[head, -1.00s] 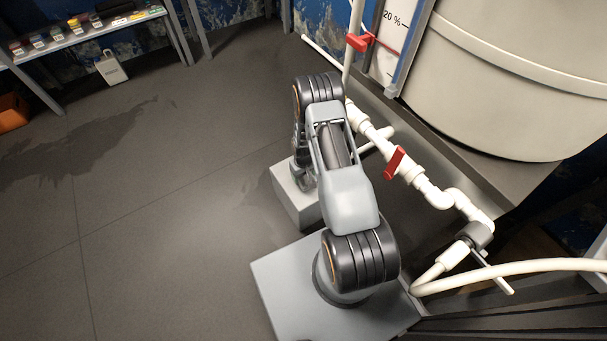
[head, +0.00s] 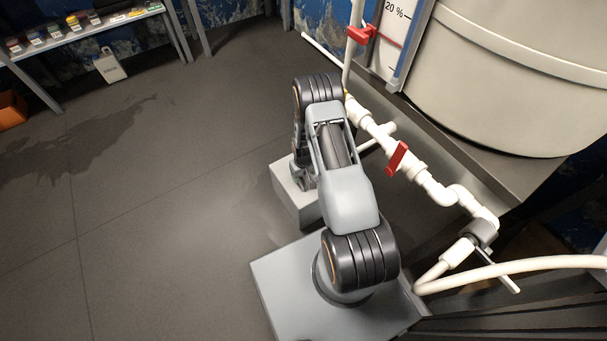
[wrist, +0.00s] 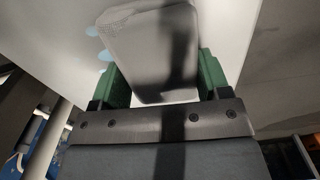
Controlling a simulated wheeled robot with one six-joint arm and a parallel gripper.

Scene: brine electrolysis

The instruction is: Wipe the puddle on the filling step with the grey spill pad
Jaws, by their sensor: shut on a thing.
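The grey spill pad (wrist: 150,45) is between the green fingers of my gripper (wrist: 163,78) in the wrist view. The fingers are shut on it, and a dark shadow band crosses it. Behind the pad is a pale flat surface, which looks like the filling step (wrist: 228,25). Small light-blue patches of the puddle (wrist: 93,31) show on it just left of the pad, partly covered by it. I cannot tell whether the pad touches the surface. In the head view my arm hides the gripper and pad, and I cannot make out the puddle there.
White pipes with a red-handled valve (head: 398,158) run close along the right of my arm. A large pale tank (head: 510,80) stands behind them. A pale hose (head: 530,267) crosses at lower right. A shelf (head: 85,33) with small containers is far left. The floor at left is open, with a dark stain.

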